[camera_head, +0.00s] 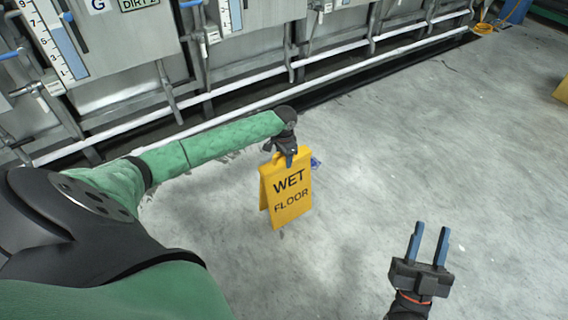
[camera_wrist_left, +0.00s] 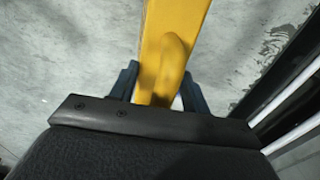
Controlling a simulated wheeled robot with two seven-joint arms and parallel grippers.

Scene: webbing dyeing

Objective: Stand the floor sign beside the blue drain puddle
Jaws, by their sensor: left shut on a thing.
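The yellow floor sign (camera_head: 288,190), marked "WET FLOOR", is upright with its two panels slightly spread. My left gripper (camera_head: 287,160) is shut on the top of the sign. In the left wrist view the sign's yellow top (camera_wrist_left: 170,45) sits between the two blue fingers of my left gripper (camera_wrist_left: 158,90). I cannot tell whether its lower edge touches the floor. A small blue patch (camera_head: 315,162) shows on the floor just behind the sign's right edge; most of it may be hidden. My right gripper (camera_head: 428,243) is open and empty over the floor at the lower right.
A row of grey metal tanks (camera_head: 120,55) with white pipes (camera_head: 225,92) and a dark floor channel (camera_head: 345,88) runs along the back left. Another yellow object (camera_head: 562,90) is cut off at the right edge. The grey floor (camera_head: 430,140) to the right is clear.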

